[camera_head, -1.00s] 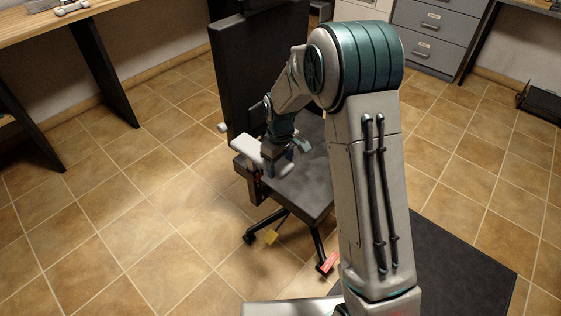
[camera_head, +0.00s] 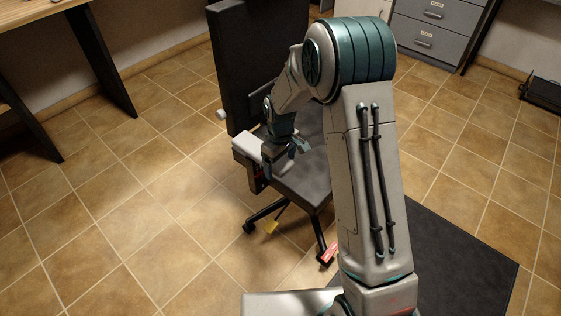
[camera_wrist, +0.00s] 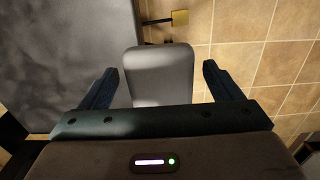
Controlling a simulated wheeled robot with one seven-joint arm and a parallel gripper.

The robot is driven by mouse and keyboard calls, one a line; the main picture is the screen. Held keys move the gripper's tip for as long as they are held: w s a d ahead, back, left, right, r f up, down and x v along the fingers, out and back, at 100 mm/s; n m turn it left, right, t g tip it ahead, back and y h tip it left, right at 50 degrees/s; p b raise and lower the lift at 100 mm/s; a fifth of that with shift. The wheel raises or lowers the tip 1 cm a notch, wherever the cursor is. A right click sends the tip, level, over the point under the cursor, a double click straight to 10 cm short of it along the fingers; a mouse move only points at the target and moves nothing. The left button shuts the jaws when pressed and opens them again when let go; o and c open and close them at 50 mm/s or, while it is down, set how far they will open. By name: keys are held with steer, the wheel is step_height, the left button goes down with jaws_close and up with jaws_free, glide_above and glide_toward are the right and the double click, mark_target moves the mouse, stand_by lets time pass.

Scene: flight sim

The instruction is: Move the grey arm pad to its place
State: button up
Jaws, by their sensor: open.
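The grey arm pad (camera_head: 252,147) is a light, rounded slab at the near left side of the black office chair (camera_head: 312,172), above a dark armrest support (camera_head: 254,176). I cannot tell whether it is fixed to that support. My gripper (camera_head: 291,154) is over the pad and hides part of it. In the wrist view, my gripper (camera_wrist: 160,68) is open. Its two dark fingers are on either side of the pad (camera_wrist: 160,88), with a visible gap on each side. The pad's lower end is hidden behind the gripper body.
The black backrest (camera_head: 240,65) stands upright behind my arm. A yellow tag (camera_head: 271,227) and a red tag (camera_head: 329,252) hang near the chair's base. A desk (camera_head: 40,15) is at upper left, grey drawers (camera_head: 430,25) at upper right. Tiled floor at left is clear.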

step_height(320, 180, up, 14)
steer(key=p, duration=0.2)
steer(key=shift+f, duration=0.15)
stand_by(0.4)
steer(key=s+d+r+m+p, duration=0.1)
steer(key=s+d+r+p, duration=0.1)
steer(key=s+r+p, duration=0.3)
steer(key=s+d+r+m+t+p, duration=0.1)
steer(key=s+d+r+m, duration=0.1)
steer(key=r, duration=0.4)
steer(key=s+d+r+m+p, duration=0.1)
steer(key=s+d+r+p, duration=0.25)
steer(key=r, duration=0.25)
steer(key=s+d+r+m+t+p, duration=0.1)
steer(key=s+r+m+p, duration=0.1)
steer(key=s, duration=0.5)
steer(key=s+d+r+m+p, duration=0.2)
steer(key=s+r+m+p, duration=0.1)
steer(key=s+r, duration=0.3)
steer(key=shift+s+d+t+p, duration=0.3)
steer(key=shift+s+t+p, duration=0.1)
steer(key=shift+s+p, duration=0.15)
